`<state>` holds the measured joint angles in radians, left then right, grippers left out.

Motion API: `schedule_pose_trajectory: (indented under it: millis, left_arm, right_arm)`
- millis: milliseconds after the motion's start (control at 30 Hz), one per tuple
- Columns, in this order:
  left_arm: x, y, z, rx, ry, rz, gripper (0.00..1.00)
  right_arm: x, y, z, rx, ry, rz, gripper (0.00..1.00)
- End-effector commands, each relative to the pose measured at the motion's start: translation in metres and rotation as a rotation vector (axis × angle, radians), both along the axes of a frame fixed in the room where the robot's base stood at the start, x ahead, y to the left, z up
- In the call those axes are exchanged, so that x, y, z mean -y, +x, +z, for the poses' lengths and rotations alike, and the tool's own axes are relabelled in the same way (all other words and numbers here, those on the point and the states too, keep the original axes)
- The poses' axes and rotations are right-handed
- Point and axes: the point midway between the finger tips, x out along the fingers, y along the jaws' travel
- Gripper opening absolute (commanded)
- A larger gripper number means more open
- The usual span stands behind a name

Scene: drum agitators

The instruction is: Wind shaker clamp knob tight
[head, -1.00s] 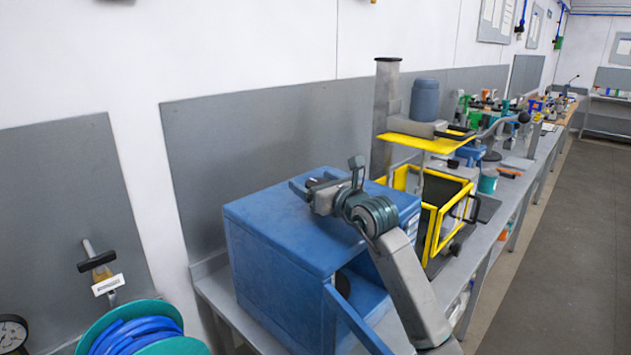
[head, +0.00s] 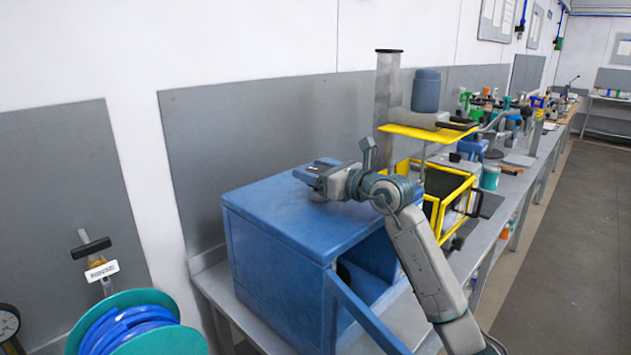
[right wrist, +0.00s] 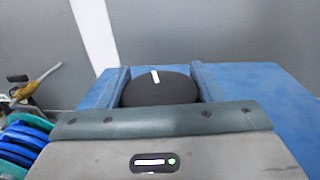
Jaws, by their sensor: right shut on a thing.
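The dark round clamp knob (right wrist: 160,90) sits at the top of the blue cabinet-like shaker (head: 265,255). In the right wrist view the knob carries a short white mark near its far edge, pointing almost straight away from me. My right gripper (head: 312,176) lies low over the top of the blue shaker, its two fingers (right wrist: 160,85) on either side of the knob and shut on it. In the head view the gripper mostly hides the knob. The shaker's front is open, with a blue door or bar angled out. My left gripper is not in view.
A yellow frame guard (head: 440,200) and a yellow plate (head: 430,133) with a grey column stand right of the shaker. A teal reel of blue hose (head: 135,325) is at lower left. Grey panels stand behind. The aisle floor at right is clear.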

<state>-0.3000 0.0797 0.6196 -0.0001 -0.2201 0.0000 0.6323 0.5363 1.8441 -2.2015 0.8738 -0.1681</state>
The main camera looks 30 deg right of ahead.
Motion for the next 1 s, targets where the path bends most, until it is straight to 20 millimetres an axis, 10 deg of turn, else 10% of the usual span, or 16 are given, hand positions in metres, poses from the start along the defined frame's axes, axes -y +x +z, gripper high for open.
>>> schedule_pose_trajectory:
  millis: [1000]
  left_arm:
    - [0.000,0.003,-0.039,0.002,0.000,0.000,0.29]
  right_arm:
    - [-0.004,-0.002,0.000,0.000,-0.001,0.289,0.37]
